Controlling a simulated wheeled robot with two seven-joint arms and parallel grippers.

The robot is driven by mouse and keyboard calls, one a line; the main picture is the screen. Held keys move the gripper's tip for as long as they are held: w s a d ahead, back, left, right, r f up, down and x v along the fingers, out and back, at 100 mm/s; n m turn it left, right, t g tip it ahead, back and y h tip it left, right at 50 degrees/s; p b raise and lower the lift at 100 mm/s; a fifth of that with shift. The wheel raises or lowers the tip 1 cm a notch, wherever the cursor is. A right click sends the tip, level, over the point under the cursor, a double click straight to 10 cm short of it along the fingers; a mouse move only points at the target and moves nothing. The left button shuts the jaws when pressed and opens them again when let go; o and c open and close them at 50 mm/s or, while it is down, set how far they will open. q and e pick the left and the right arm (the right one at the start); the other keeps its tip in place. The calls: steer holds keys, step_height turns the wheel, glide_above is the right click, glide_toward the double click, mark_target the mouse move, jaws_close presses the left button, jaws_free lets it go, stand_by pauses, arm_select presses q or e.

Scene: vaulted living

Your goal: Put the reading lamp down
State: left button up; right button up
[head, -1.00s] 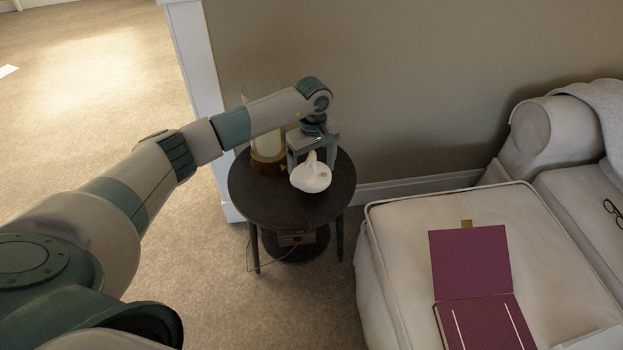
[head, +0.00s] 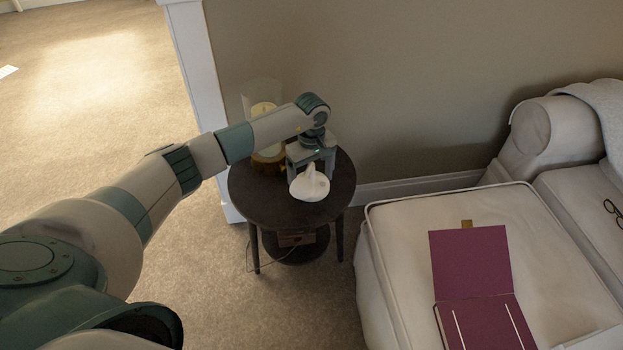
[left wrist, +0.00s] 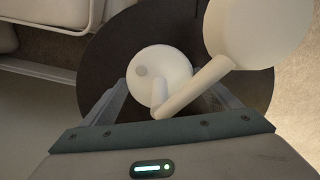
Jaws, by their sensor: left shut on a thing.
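The reading lamp (head: 309,187) is white and sits at the round dark side table (head: 262,208). In the left wrist view I see its round base (left wrist: 158,66) with a small grey button, its bent arm, and its round head (left wrist: 262,32) nearer the camera at upper right. My left gripper (head: 311,168) points down over the table and is shut on the lamp, around its slim arm. I cannot tell whether the base touches the tabletop. My right gripper is in no view.
A candle in a glass holder (head: 264,105) stands on the table behind my left forearm. A lower shelf holds a small box (head: 291,240). The wall is close behind. The table's front left is clear.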

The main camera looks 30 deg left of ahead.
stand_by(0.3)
arm_select(q)
steer(key=o, duration=1.5)
steer(key=shift+o, duration=0.2)
step_height(320, 180, up, 12)
steer(key=shift+r+p, duration=0.1)
steer(key=shift+p, duration=0.2)
